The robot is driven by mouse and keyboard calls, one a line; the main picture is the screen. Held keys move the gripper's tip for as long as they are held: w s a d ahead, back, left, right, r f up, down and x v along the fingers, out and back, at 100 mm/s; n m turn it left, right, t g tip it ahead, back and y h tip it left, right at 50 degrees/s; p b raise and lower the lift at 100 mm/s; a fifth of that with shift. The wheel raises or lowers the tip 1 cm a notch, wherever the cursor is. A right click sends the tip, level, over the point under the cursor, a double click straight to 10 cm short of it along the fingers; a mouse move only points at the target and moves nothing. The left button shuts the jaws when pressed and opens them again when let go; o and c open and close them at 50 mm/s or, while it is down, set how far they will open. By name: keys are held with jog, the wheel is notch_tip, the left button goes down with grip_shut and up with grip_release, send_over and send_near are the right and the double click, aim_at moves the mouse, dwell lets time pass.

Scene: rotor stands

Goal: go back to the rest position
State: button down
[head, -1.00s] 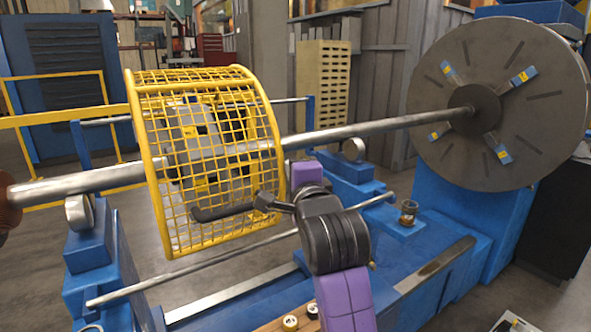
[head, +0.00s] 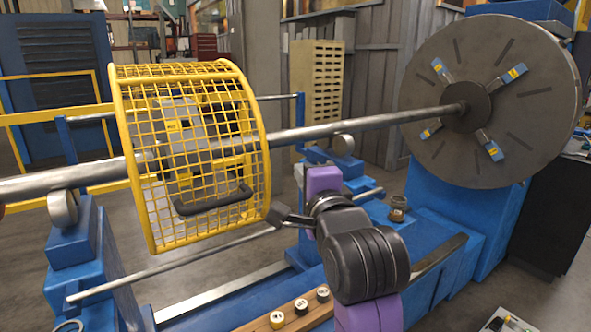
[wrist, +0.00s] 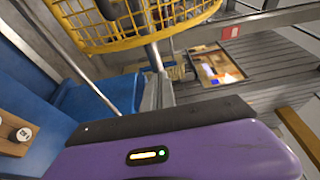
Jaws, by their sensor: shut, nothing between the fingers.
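The yellow mesh guard (head: 255,150) curves over the block on the steel shaft (head: 330,127), and its lower edge shows at the top of the wrist view (wrist: 130,38). A dark bar handle (head: 213,203) sits on the guard's front, and its end shows in the wrist view (wrist: 108,9). My gripper (head: 276,214) is just right of the guard's lower right edge, apart from the handle. It is shut and empty. My purple and black wrist hides part of the blue stand behind it. The fingertips do not show clearly in the wrist view.
A large grey disc (head: 430,150) is at the shaft's right end. Blue supports (head: 72,235) carry the shaft. A thin rod (head: 170,264) crosses below the guard. A wooden strip with several small round pieces (head: 277,320) lies in front. A small brass-coloured cup (head: 398,208) stands at right.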

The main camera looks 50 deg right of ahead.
jog(key=shift+p+v, duration=0.95)
jog(key=shift+r, duration=0.1)
jog(key=a+r+n+t, duration=0.4)
jog(key=n, duration=0.5)
jog(key=s+a+f+n+t+y, duration=0.2)
jog(key=s+a+f+n+y, duration=0.35)
jog(key=a+f+n, duration=0.35)
jog(key=s+a+f+n+g+y, duration=0.2)
jog(key=s+a+f+n+g, duration=0.1)
jog(key=s+f, duration=0.8)
jog(key=s+a+f+n+g+y, duration=0.2)
jog(key=s+a+f+n+g, duration=0.1)
jog(key=s+f, duration=0.8)
jog(key=s+a, duration=0.1)
jog(key=s, duration=0.2)
jog(key=shift+s+a+n, duration=0.2)
jog(key=shift+s+n, duration=0.1)
jog(key=shift+s, duration=0.05)
